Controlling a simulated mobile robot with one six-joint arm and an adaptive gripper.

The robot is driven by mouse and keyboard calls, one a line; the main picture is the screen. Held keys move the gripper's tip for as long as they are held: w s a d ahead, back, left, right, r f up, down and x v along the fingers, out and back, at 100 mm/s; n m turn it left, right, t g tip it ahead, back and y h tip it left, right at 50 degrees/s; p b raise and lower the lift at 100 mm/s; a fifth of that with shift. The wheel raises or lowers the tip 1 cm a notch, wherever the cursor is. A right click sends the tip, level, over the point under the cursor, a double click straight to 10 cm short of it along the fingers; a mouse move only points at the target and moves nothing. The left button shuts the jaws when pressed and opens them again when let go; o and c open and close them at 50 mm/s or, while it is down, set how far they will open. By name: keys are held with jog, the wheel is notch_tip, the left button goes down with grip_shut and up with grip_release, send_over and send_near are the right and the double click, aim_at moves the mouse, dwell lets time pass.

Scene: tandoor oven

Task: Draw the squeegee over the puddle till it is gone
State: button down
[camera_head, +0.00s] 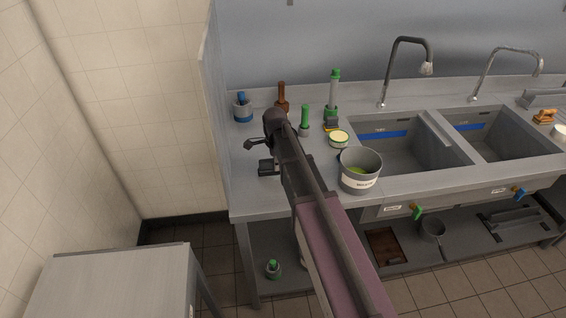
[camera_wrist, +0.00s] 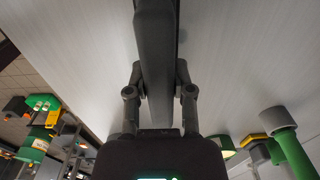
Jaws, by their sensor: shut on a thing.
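My gripper (camera_wrist: 159,92) shows in the wrist view with its two fingers closed on either side of a long dark grey piece, the squeegee (camera_wrist: 155,45), which runs up out of the top of the picture. In the head view my arm reaches over the left end of the steel counter (camera_head: 262,200). The arm's end is a small dark cluster there, and the squeegee cannot be told apart from it. I cannot make out the puddle in either view; my arm covers part of the counter.
A grey bucket (camera_head: 360,180), a round tin (camera_head: 339,139), a green-topped bottle (camera_head: 334,90), a green-handled item (camera_head: 305,118), a brown bottle (camera_head: 282,97) and a blue-topped pot (camera_head: 242,108) stand around the arm. Two sinks (camera_head: 400,160) lie right. A side panel (camera_head: 212,90) bounds the counter's left.

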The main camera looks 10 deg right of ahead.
jog(key=shift+a, duration=0.9)
jog(key=shift+d, duration=4.35)
jog(key=shift+d+r+p, duration=0.25)
jog(key=shift+r+p, duration=0.55)
notch_tip(320, 180, up, 6)
jog(key=p, duration=0.6)
jog(key=shift+a, duration=0.1)
jog(key=shift+f+b, duration=0.3)
jog(key=shift+f+b, duration=2.8)
jog(key=shift+f+b, duration=1.05)
